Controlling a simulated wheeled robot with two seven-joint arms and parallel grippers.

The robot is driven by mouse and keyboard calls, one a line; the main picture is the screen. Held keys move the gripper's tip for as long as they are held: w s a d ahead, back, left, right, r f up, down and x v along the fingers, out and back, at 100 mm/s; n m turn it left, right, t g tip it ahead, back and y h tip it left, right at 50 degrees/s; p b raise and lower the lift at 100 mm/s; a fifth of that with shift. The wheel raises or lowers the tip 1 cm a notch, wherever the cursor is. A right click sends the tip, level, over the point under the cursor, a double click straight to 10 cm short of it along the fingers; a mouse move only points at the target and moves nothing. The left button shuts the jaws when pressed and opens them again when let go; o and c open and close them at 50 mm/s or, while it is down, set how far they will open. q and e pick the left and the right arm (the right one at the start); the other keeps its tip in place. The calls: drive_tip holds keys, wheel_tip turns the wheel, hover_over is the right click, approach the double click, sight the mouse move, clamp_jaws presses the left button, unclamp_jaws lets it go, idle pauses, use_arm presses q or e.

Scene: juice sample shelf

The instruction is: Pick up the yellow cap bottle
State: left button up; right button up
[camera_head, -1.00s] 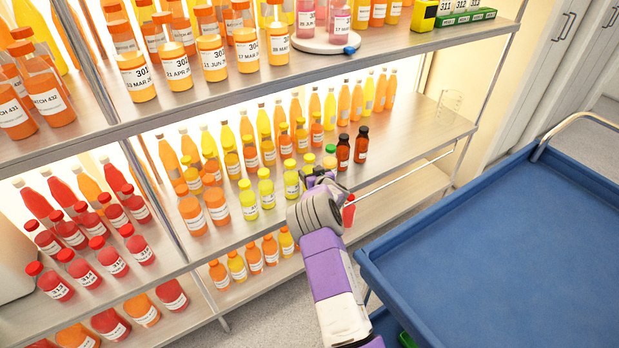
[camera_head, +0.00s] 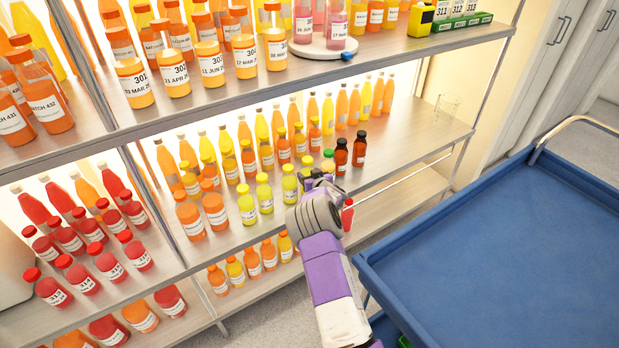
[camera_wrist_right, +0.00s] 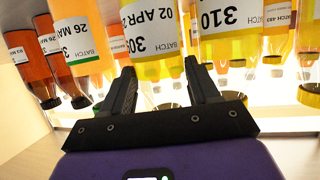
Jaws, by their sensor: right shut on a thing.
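My right gripper (camera_head: 320,178) is at the front edge of the middle shelf, among the yellow juice bottles. In the right wrist view its two dark fingers (camera_wrist_right: 161,88) are on either side of a yellow bottle labelled 309 (camera_wrist_right: 150,42), and it is shut on it. That bottle's cap is hidden by the gripper in the wrist view; in the head view a green-capped bottle (camera_head: 328,165) shows just behind the gripper. A yellow bottle labelled 310 (camera_wrist_right: 218,30) is close beside the right finger. Yellow bottles with yellow-green caps (camera_head: 265,192) stand left of the gripper. My left gripper is out of view.
Rows of orange and yellow bottles fill the shelf behind. The upper shelf (camera_head: 400,42) overhangs. A blue cart tray (camera_head: 500,240) at the right is empty. The shelf's right end is mostly clear.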

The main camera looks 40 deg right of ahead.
wheel_tip(320, 180, up, 21)
drive_tip(key=p, duration=1)
drive_tip(key=w+a+r+n+y, duration=0.1)
drive_tip(key=a+r+y, duration=0.1)
drive_tip(key=a, duration=0.9)
drive_tip(key=s+a+n+y, duration=0.1)
drive_tip(key=s+a, duration=0.5)
drive_tip(key=a, duration=0.7)
drive_tip(key=s+a+n+y, duration=0.1)
drive_tip(key=s+a, duration=0.5)
drive_tip(key=a, duration=0.6)
drive_tip(key=shift+a+r+n+t, duration=0.15)
drive_tip(key=shift+a+n+t, duration=0.15)
drive_tip(key=shift+a, duration=0.1)
